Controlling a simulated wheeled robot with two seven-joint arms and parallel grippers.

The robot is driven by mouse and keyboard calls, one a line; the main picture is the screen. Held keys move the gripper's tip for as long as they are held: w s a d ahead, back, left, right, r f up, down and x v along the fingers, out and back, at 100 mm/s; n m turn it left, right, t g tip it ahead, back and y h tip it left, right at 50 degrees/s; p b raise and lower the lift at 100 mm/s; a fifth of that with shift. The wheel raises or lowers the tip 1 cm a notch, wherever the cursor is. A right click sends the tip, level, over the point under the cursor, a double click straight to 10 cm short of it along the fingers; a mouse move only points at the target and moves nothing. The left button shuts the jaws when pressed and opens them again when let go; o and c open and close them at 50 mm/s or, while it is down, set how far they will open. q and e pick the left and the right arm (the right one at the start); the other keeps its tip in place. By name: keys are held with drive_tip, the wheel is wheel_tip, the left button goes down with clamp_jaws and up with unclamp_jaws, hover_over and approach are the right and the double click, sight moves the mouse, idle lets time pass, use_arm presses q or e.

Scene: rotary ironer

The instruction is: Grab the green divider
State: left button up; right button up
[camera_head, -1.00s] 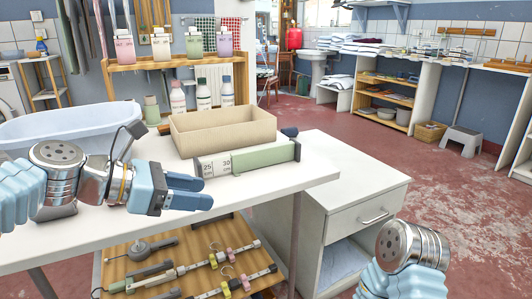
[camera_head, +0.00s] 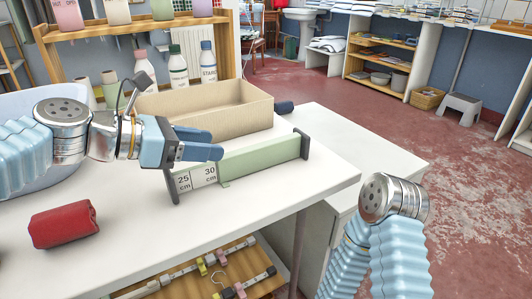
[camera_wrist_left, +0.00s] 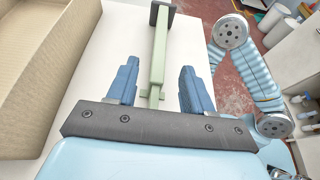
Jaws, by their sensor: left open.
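The green divider (camera_head: 262,156) lies along the white tabletop, with dark end pieces and a white scale marked 25 cm and 30 cm near its left end. My left gripper (camera_head: 212,144) is open over its left part, beside the 30 cm mark. In the left wrist view the divider (camera_wrist_left: 157,65) runs away between the two spread blue fingers, with visible gaps on both sides. The divider's near end is hidden behind the gripper body there. My right arm shows at the lower right, but its gripper is out of view.
An open beige box (camera_head: 215,115) stands just behind the divider. A red roll (camera_head: 63,224) lies on the table (camera_head: 125,245) at front left. A pale blue tub (camera_head: 30,105) is at the left. The table's front right is clear.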

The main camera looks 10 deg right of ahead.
sight(247, 149)
use_arm(q)
drive_tip(key=x, duration=0.8)
drive_tip(key=shift+d+f+b, duration=0.1)
drive_tip(key=shift+d+b, duration=0.1)
drive_tip(key=shift+b, duration=0.15)
drive_tip(key=shift+c, duration=0.5)
clamp_jaws()
